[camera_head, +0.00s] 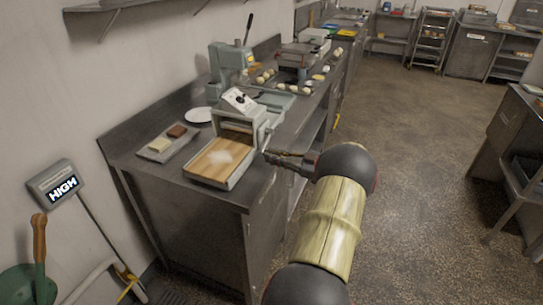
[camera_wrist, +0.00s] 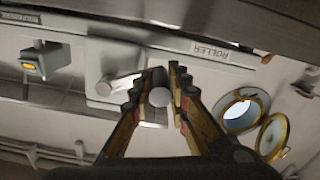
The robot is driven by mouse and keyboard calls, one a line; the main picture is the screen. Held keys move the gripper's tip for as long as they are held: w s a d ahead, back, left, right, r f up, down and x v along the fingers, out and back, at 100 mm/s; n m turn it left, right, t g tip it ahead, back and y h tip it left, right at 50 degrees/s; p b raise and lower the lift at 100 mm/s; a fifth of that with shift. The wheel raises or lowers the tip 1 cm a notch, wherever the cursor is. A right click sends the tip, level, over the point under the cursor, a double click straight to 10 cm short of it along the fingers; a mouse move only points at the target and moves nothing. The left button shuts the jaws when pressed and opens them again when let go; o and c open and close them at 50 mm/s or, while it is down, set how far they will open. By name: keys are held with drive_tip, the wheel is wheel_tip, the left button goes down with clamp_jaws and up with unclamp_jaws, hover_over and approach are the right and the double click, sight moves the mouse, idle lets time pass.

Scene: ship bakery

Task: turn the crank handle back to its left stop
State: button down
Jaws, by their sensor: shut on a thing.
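The crank handle (camera_wrist: 160,97) shows in the wrist view as a pale round grip between my fingers. My gripper (camera_wrist: 163,84) is shut on it. A pale hub or crank part (camera_wrist: 104,86) sits just left of the fingers, below a "ROLLER" label (camera_wrist: 222,50) on the machine's side. In the head view the grey roller machine (camera_head: 240,101) stands on the steel counter. My gripper (camera_head: 271,156) reaches its right side from the right; the handle is hidden there. The crank's angle and its left stop cannot be made out.
A wooden board (camera_head: 210,160) with a pale dough patch lies in the machine's front bed. A tray (camera_head: 168,146) with two blocks and a white plate (camera_head: 198,115) are to its left.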

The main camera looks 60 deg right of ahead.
drive_tip(key=shift+d+f+n, duration=0.15)
drive_tip(key=shift+f+n, duration=0.15)
drive_tip(key=shift+n, duration=0.1)
drive_tip(key=c, duration=1.7)
unclamp_jaws()
drive_tip(key=shift+f, duration=0.1)
drive_tip(key=s, duration=0.8)
drive_tip(key=s+d, duration=0.1)
drive_tip(key=s, duration=0.3)
